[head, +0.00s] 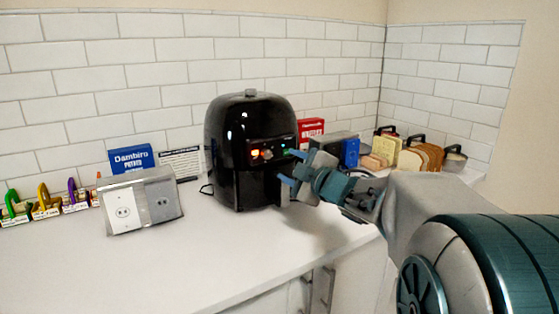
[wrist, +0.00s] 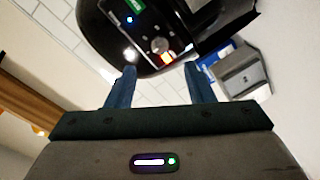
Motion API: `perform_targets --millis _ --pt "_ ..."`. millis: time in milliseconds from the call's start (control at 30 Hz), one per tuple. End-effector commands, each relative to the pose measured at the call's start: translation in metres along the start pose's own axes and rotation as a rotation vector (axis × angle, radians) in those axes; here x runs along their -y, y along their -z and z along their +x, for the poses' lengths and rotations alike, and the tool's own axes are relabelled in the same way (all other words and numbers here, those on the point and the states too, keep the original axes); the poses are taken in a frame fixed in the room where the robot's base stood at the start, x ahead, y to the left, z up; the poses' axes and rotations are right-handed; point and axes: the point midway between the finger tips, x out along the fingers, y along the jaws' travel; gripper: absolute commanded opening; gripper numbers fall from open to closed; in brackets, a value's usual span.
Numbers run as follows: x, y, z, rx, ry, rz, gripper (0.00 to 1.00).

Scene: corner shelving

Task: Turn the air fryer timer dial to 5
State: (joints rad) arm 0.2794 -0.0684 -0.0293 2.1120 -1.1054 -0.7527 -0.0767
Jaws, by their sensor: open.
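The black air fryer (head: 226,118) stands upright on the white counter against the tiled wall. Its control panel (head: 262,151) shows orange, blue and green lights. In the wrist view the air fryer (wrist: 108,20) is at the top, with a round grey dial (wrist: 160,45) on its panel. My gripper (head: 284,166) is in front of the panel's right part, its blue fingers apart. In the wrist view my gripper (wrist: 160,69) is open and empty, and the dial appears just beyond the gap between the fingertips. Contact is not visible. The dial's numbers are too small to read.
A grey outlet box (head: 162,196) stands left of the fryer, near a blue Dambiro box (head: 132,159). A red box (head: 310,128), a blue box (head: 350,152) and bread (head: 412,159) stand to the right. The front counter (head: 180,265) is clear.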

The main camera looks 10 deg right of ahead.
Motion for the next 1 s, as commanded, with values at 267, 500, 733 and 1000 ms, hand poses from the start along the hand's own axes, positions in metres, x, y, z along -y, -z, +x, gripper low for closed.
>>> perform_targets --millis 267,500,733,1000 --pt "-0.001 0.0 -0.042 0.001 -0.001 -0.001 0.48" --pt "0.0 0.0 -0.05 -0.001 0.001 0.0 0.48" --pt "-0.001 0.0 -0.049 0.004 -0.002 0.003 0.48" --pt "-0.018 -0.008 -0.059 0.222 -0.078 0.154 0.48"
